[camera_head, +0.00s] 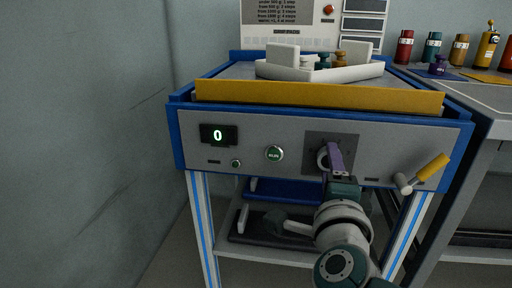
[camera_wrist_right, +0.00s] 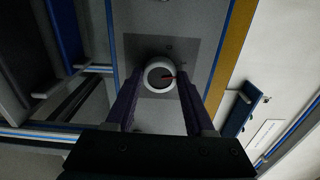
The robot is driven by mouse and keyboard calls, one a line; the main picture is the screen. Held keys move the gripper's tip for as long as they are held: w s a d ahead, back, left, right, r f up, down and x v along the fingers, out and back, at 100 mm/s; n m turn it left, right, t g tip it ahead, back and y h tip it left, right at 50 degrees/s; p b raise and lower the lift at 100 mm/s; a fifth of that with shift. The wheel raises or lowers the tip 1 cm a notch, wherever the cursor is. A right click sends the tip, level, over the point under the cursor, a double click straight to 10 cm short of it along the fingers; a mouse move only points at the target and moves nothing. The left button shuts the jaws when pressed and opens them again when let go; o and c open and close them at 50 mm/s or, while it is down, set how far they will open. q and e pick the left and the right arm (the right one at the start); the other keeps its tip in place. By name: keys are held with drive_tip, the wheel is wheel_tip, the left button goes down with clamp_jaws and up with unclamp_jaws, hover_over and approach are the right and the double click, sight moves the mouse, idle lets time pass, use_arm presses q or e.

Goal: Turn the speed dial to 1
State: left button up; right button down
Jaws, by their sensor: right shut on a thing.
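The speed dial (camera_wrist_right: 159,77) is a round light knob with a red pointer mark, set on a dark square plate (camera_head: 345,139) at the right of the machine's front panel. In the head view the dial (camera_head: 323,157) is partly hidden by my right gripper (camera_head: 332,157). In the right wrist view my right gripper (camera_wrist_right: 158,88) has its two purple fingers on either side of the dial, shut on it. The display (camera_head: 218,135) at the panel's left reads 0. My left gripper is not in view.
A yellow bar (camera_head: 315,97) runs above the panel.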

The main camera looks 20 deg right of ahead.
drive_tip(key=shift+n+p, duration=0.35)
drive_tip(key=shift+n, duration=0.95)
drive_tip(key=shift+c, duration=1.3)
unclamp_jaws()
